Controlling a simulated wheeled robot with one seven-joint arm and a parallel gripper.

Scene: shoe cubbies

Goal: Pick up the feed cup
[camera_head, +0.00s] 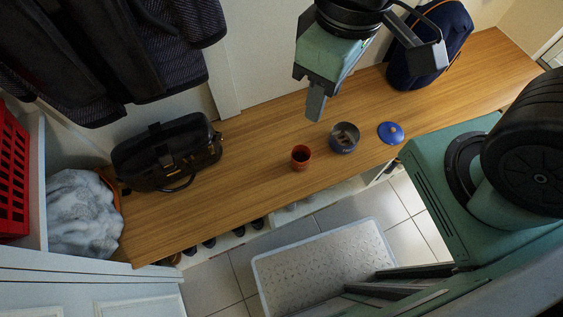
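Two small vessels stand on the wooden bench in the head view. One is a small reddish-brown cup (300,158). I cannot tell for sure which is the feed cup. My gripper (316,106) hangs from the top of the view, with a grey finger pointing down just behind and above the two vessels. It appears apart from both. Only one finger shows clearly, so its opening cannot be read.
The wooden bench (235,200) has clear room left of the cup. A blue lidded disc (390,132) lies right of the container. A black handbag (168,152) and a navy backpack (432,45) stand on the bench. Shoes (209,242) sit underneath; a pale mat (322,268) lies on the floor.

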